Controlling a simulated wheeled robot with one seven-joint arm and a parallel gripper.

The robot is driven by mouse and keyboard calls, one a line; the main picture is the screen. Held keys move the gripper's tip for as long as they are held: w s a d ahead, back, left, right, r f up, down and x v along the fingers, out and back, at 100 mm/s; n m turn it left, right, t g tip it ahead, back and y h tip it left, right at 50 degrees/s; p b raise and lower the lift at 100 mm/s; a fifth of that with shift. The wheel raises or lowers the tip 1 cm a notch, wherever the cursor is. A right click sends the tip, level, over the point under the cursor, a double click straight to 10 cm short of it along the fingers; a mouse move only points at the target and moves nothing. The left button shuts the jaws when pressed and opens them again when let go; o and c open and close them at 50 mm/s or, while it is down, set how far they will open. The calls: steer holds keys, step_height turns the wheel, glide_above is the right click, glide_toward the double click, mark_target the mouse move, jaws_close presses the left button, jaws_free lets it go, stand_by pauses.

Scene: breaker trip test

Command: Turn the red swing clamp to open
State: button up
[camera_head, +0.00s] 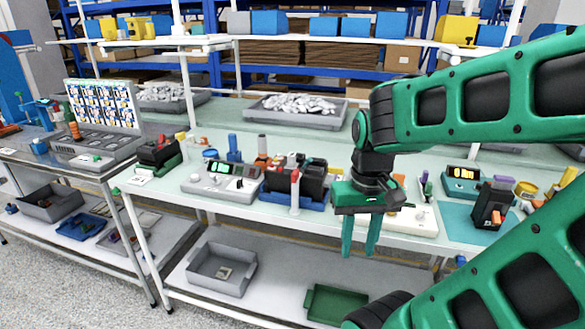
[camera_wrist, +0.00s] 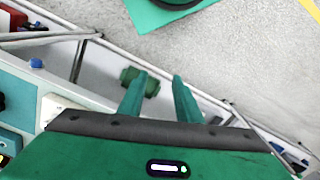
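A red piece (camera_head: 295,176), which looks like the swing clamp, sits on top of a white post (camera_head: 295,198). The post stands at the front of a blue fixture (camera_head: 318,204) holding a dark block (camera_head: 284,180) on the table. The clamp's exact angle is too small to tell. My gripper (camera_head: 360,248) is to the right of the fixture, pointing down in front of the table's front edge. Its two green fingers are apart with nothing between them, as the wrist view (camera_wrist: 159,80) also shows. The clamp is not seen in the wrist view.
A grey device with a green display (camera_head: 218,183) stands left of the fixture. A white device (camera_head: 415,220) is behind and right of my gripper. A black device (camera_head: 490,204) stands farther right. A grey bin (camera_head: 240,285) and a green tray (camera_head: 335,304) are on the lower shelf.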

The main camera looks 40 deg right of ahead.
steer(key=shift+o, duration=1.2)
step_height(320, 180, up, 15)
steer(key=n, duration=1.4)
glide_above(295, 172)
step_height(295, 172, down, 10)
steer(key=shift+w+d+f, duration=0.15)
steer(key=c, duration=0.8)
steer(key=shift+a, duration=0.2)
steer(key=shift+d, duration=0.1)
